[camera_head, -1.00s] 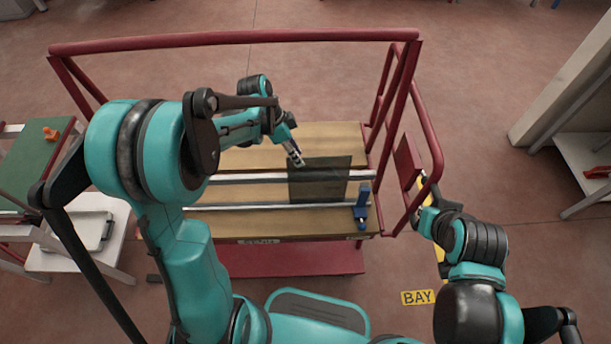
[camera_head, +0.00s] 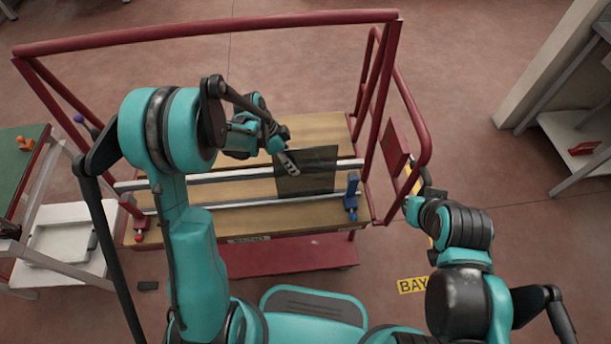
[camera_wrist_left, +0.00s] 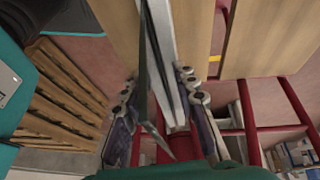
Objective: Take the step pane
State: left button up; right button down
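The step pane is a dark, see-through glass sheet (camera_head: 310,178) on the bed of a red-framed cart, across the pale rails. My left gripper (camera_head: 290,163) is at the pane's upper left part in the head view. In the left wrist view, the pane shows nearly edge-on as a thin dark strip (camera_wrist_left: 146,70). It runs between the two spread fingers of my left gripper (camera_wrist_left: 160,90), with gaps visible beside it. My right gripper (camera_head: 416,200) is beside the cart's right side, small and partly hidden by its own arm; its fingers are unclear.
The cart's red rail (camera_head: 215,33) spans behind the pane, with red posts at both sides. A blue stop (camera_head: 351,195) stands right of the pane. A green-topped table (camera_head: 22,165) is at left, and a shelf (camera_head: 575,140) at right. Floor is open behind the cart.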

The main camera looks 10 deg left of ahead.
pick_arm(q)
jog(key=shift+r, duration=0.1)
grip_shut()
jog(key=shift+r, duration=0.15)
